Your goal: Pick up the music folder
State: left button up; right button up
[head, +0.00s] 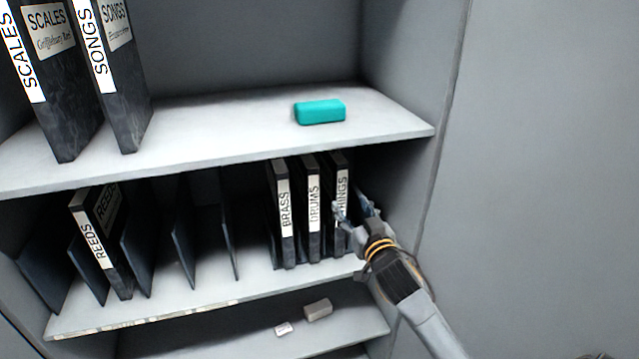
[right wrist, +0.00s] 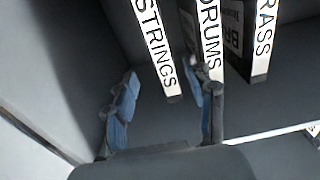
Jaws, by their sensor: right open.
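Several dark music folders with white spine labels stand upright on the shelves. On the middle shelf, the BRASS folder (head: 284,212), DRUMS folder (head: 313,208) and STRINGS folder (head: 342,170) stand side by side at the right. My right gripper (head: 355,203) is open at the front of the STRINGS folder and covers part of its spine. In the right wrist view, the STRINGS spine (right wrist: 155,45) lies between the two blue-padded fingers, with one finger near the DRUMS spine (right wrist: 211,40). I cannot tell whether the fingers touch it. My left gripper is not in view.
The REEDS folder (head: 92,240) stands among dark dividers (head: 184,235) at the left. SCALES (head: 60,90) and SONGS (head: 125,85) folders stand on the upper shelf with a teal case (head: 320,111). Small pale blocks (head: 318,309) lie below. The cabinet side wall (head: 440,130) is close on the right.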

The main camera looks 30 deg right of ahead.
aim_at(342, 194)
jog(key=x, duration=0.2)
jog(key=p+x, duration=0.1)
jog(key=x, duration=0.4)
jog(key=shift+w+a+r, duration=0.1)
jog(key=shift+w+a, duration=0.05)
jog(key=shift+a, duration=0.1)
jog(key=shift+w+d, duration=0.15)
jog(key=shift+w, duration=0.15)
jog(key=shift+w+p, duration=0.3)
jog(key=shift+p, duration=0.1)
jog(key=p+x, duration=0.1)
jog(key=x, duration=0.3)
jog(key=shift+p, duration=0.3)
jog(key=shift+w+d, duration=0.1)
jog(key=shift+w, duration=0.3)
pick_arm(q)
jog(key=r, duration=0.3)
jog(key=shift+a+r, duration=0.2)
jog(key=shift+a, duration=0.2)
